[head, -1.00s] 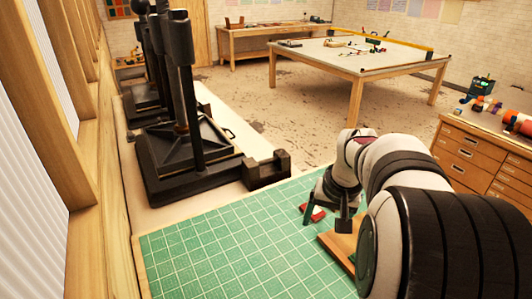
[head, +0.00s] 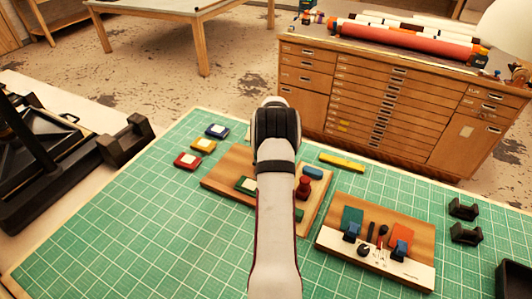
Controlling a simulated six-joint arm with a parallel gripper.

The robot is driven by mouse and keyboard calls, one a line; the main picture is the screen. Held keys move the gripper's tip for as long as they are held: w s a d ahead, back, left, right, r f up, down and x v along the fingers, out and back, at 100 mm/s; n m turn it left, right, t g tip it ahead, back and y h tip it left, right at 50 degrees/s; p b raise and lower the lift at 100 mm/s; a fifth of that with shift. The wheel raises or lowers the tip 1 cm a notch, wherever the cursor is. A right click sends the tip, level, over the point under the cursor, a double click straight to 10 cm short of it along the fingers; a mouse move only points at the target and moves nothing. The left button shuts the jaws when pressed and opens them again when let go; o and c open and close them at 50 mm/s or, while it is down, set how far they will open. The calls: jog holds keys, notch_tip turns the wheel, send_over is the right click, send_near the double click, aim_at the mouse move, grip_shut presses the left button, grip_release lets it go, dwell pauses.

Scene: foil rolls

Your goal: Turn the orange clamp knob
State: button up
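I cannot pick out an orange clamp knob for certain. An orange patch (head: 401,238) shows on the right wooden board (head: 340,205), beside small blue blocks (head: 352,231) and a black round knob (head: 364,250). A dark red knob-like piece (head: 304,188) stands on the left wooden board (head: 222,176), close to the right side of my arm. My arm stretches over the left board and hides part of it, including most of a green block (head: 245,185). My gripper's fingers do not show.
Blue, yellow and red blocks (head: 187,160) lie left of the boards on the green mat (head: 130,235). A yellow bar (head: 342,161) lies behind. Black brackets (head: 465,234) stand at right. A black press (head: 40,150) stands at left. The mat's front left is clear.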

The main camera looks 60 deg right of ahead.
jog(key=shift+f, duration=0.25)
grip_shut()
